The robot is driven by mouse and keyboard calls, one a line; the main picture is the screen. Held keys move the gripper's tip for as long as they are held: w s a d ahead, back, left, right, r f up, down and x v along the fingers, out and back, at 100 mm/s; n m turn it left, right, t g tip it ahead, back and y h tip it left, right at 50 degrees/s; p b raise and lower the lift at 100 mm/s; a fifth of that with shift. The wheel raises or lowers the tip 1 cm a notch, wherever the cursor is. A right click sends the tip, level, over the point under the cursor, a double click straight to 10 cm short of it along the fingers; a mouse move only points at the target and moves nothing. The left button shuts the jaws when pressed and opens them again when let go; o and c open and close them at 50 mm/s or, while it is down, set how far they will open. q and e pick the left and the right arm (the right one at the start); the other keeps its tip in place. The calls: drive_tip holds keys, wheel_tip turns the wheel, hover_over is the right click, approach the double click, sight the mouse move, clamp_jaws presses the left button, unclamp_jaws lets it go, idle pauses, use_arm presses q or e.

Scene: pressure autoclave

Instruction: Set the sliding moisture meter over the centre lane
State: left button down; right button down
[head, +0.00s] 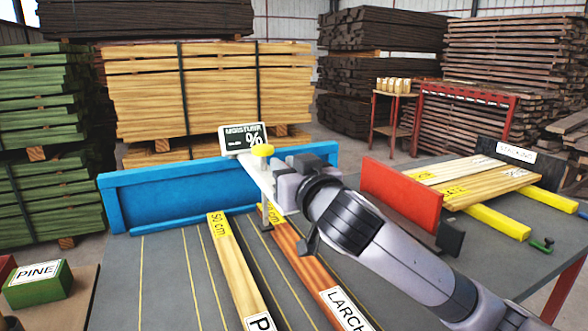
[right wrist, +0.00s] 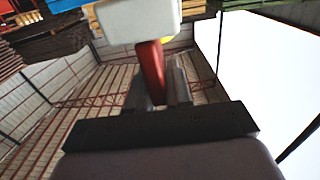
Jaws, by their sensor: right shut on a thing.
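The moisture meter (head: 243,139) has a dark display reading "MOISTURE %", a yellow knob (head: 262,150) and a pale arm (head: 259,176). It stands at the blue fence (head: 165,189), with its arm reaching forward near the far end of the orange larch board (head: 308,262). My right gripper (head: 288,188) is at the meter's arm. In the right wrist view its fingers (right wrist: 158,90) are shut on a red handle (right wrist: 150,62) below the meter's white body (right wrist: 137,20). The pine board (head: 238,268) lies left of the larch board. My left gripper is not visible.
Thin yellow lines mark lanes on the grey table (head: 165,285). A red block (head: 400,193) stands right of my right arm. Farther right, boards (head: 470,180) rest on yellow rails near a "STACKING" sign (head: 516,151). A green "PINE" block (head: 38,285) is at the left.

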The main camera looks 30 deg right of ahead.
drive_tip(key=a+p, duration=0.1)
drive_tip(key=a, duration=0.8)
drive_tip(key=shift+w+a, duration=0.3)
drive_tip(key=shift+a, duration=0.05)
drive_tip(key=c, duration=1.1)
unclamp_jaws()
drive_tip(key=shift+s+a, duration=0.2)
drive_tip(key=shift+s, duration=3.35)
